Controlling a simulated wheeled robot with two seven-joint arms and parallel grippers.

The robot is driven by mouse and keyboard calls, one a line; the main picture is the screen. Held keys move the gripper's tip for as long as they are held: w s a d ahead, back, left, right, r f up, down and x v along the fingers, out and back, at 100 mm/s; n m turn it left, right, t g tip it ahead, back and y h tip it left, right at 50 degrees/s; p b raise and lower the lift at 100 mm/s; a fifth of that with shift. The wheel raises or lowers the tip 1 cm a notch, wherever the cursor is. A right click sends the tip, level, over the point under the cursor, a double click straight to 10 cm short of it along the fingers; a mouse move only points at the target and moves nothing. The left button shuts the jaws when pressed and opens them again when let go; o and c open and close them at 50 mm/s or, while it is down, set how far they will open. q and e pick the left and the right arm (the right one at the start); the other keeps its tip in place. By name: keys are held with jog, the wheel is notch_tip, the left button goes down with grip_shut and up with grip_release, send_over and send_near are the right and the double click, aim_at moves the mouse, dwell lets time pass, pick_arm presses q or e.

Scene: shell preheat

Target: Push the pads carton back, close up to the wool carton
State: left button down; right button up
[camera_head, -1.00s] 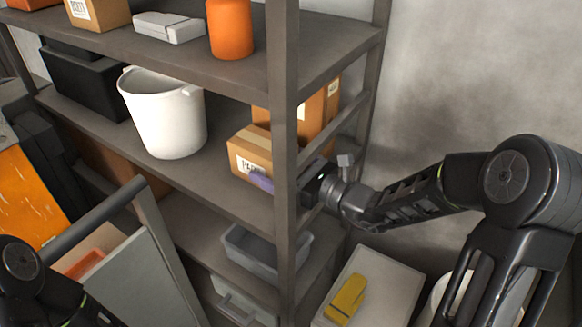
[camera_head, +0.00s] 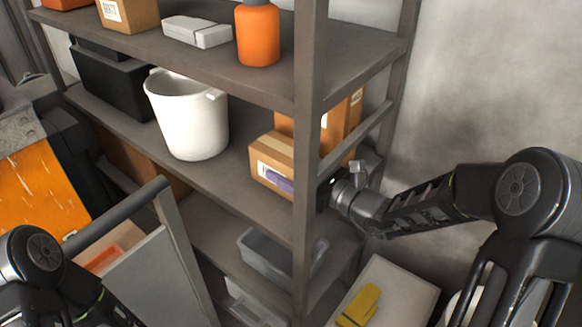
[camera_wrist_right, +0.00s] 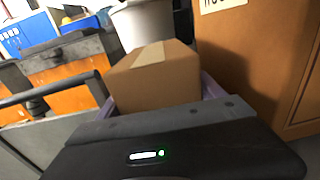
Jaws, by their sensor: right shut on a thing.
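The pads carton (camera_head: 270,150), a small brown box with tape and a white label, sits on the middle shelf beside the front post. The wool carton (camera_head: 340,125), larger and brown, stands behind it, partly hidden by the post. In the right wrist view the pads carton (camera_wrist_right: 158,78) is between my purple fingers, and the wool carton (camera_wrist_right: 255,60) rises at right; I cannot tell whether the cartons touch. My right gripper (camera_head: 280,183) reaches in from the shelf's right side, shut on the pads carton. My left arm shows at lower left, its gripper out of view.
A white bucket (camera_head: 188,120) stands left of the pads carton on the same shelf. The post (camera_head: 308,180) and side rails are close to my right wrist. A grey bin (camera_head: 265,258) is on the shelf below. An orange bottle (camera_head: 257,35) stands on the shelf above.

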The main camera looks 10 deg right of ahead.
jog(key=c, duration=0.8)
jog(key=shift+c, duration=0.2)
jog(key=shift+d, duration=0.1)
